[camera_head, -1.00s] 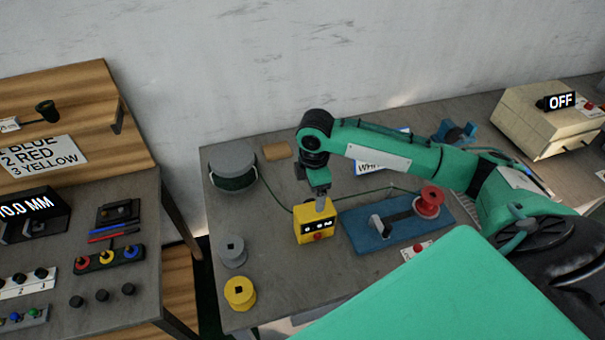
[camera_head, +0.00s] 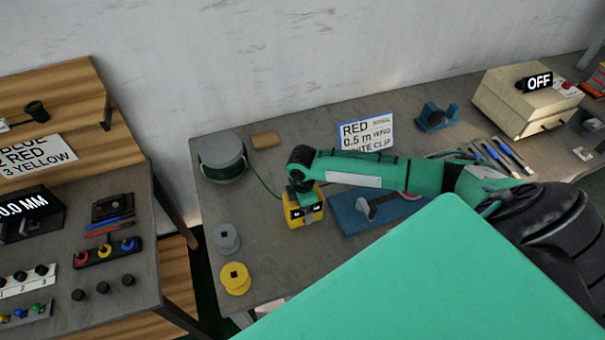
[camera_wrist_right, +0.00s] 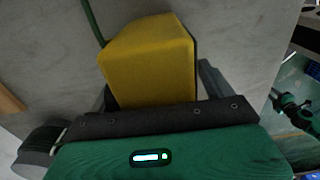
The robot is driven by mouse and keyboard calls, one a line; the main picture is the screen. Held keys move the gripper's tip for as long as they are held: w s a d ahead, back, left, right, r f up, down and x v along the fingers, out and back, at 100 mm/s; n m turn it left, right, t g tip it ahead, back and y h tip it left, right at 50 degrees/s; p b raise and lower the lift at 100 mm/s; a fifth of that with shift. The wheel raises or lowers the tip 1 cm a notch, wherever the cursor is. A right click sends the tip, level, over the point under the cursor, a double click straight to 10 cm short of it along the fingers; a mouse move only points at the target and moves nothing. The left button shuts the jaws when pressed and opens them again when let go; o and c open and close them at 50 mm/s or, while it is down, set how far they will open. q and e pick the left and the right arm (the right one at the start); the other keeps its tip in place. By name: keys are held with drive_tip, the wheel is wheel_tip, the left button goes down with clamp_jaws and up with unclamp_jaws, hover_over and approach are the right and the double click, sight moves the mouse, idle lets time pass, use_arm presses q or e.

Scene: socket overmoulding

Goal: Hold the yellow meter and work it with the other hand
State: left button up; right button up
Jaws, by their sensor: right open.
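The yellow meter (camera_head: 303,215) stands on the grey bench, with a dark display on its front partly covered by my right gripper. In the right wrist view the meter (camera_wrist_right: 148,62) is a yellow block between the two fingers. My right gripper (camera_wrist_right: 157,80) is open, with a grey finger showing on each side of the meter. In the head view my right gripper (camera_head: 303,200) is low over the meter's top. Whether the fingers touch it, I cannot tell. My left gripper is not in view.
A green wire runs from the grey spool (camera_head: 222,158) towards the meter. A grey reel (camera_head: 227,238) and a yellow reel (camera_head: 235,278) stand at front left. A blue fixture (camera_head: 352,217) is close right, partly under my arm. A sign (camera_head: 366,134) stands behind.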

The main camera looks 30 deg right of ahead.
drive_tip(key=shift+s, duration=0.1)
drive_tip(key=c, duration=1.1)
drive_tip(key=shift+o, duration=0.2)
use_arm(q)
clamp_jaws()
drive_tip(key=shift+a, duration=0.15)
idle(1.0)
